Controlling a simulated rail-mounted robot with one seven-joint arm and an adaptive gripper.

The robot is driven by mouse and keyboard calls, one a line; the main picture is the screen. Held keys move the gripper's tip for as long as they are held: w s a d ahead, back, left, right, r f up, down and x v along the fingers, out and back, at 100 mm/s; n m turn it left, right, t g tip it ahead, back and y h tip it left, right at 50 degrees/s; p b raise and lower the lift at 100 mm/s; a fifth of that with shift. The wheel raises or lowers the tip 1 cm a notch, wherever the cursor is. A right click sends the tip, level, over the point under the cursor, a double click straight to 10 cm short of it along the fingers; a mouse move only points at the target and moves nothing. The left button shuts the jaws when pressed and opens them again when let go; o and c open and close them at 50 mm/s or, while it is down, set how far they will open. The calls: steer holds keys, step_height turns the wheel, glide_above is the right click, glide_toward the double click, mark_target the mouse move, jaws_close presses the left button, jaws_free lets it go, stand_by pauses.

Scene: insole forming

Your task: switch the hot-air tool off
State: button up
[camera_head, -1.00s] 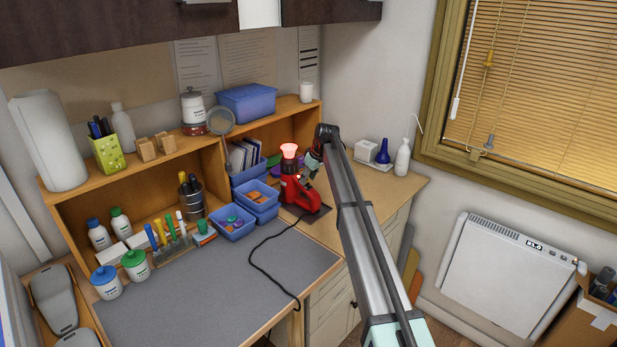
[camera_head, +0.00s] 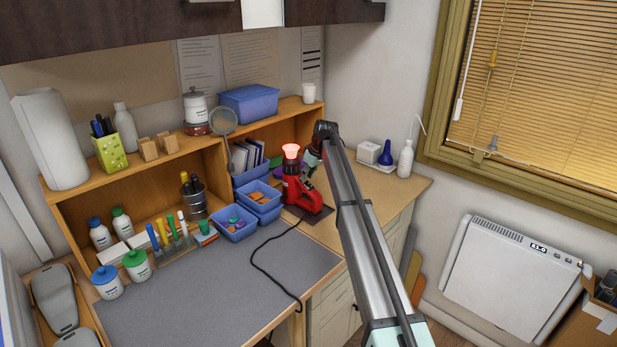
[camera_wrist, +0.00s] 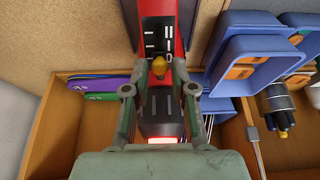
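The red hot-air tool (camera_head: 302,195) stands upright in its holder at the right end of the bench, its nozzle (camera_head: 291,151) pointing up and glowing red. In the wrist view, its red body (camera_wrist: 178,22) carries a dark panel with white marks and a yellow knob (camera_wrist: 160,70). The glow shows at the bottom. My gripper (camera_wrist: 160,74) is at the tool, one finger on each side of the knob. The fingers look apart; whether they touch the knob is unclear. In the head view, my arm partly hides the gripper (camera_head: 312,158).
Blue bins (camera_head: 233,222) stand close left of the tool, and the shelf unit (camera_head: 225,152) is behind it. A black cord (camera_head: 262,268) runs over the grey mat (camera_head: 200,290). A white bottle (camera_head: 405,158) and a blue one stand to the right.

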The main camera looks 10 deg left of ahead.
steer(key=shift+o, duration=0.2)
steer(key=v, duration=1.2)
steer(key=shift+a, duration=0.1)
